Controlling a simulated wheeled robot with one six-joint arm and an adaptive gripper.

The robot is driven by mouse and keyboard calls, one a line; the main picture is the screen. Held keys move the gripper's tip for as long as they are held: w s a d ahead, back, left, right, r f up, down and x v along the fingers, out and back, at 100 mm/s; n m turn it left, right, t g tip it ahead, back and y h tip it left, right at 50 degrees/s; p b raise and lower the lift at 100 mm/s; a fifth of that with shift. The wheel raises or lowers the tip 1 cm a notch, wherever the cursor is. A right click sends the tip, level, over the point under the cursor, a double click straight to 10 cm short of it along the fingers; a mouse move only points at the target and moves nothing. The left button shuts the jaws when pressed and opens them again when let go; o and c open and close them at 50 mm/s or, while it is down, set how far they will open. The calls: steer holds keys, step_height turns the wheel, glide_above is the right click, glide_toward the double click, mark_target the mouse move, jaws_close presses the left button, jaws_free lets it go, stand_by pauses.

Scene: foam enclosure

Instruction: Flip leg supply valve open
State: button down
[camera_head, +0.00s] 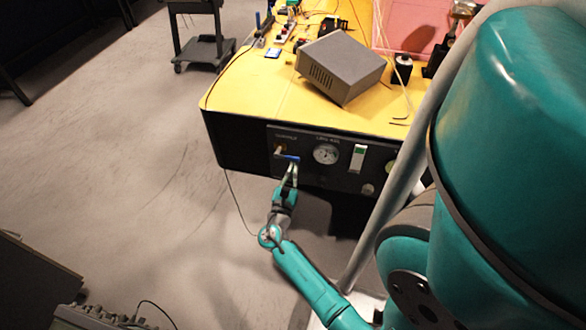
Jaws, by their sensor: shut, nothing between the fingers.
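A dark control panel (338,178) is set in the front side of the yellow-topped table. At its left is a small brass valve fitting (279,151) with a blue lever (291,158) pointing right. My gripper (294,165) is shut, with its fingertips at or just below the blue lever. I cannot tell whether they touch it. The fingertips hide part of the panel under the lever. The panel's labels are too small to read surely.
A grey box (341,67) stands on the yellow tabletop (245,95). A dark cart (200,48) stands at the back left. The floor left of the table is open.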

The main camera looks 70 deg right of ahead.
steer(key=a+f, duration=0.6)
steer(key=a, duration=0.3)
steer(key=shift+s+a, duration=0.35)
steer(key=shift+s, duration=0.05)
stand_by(0.4)
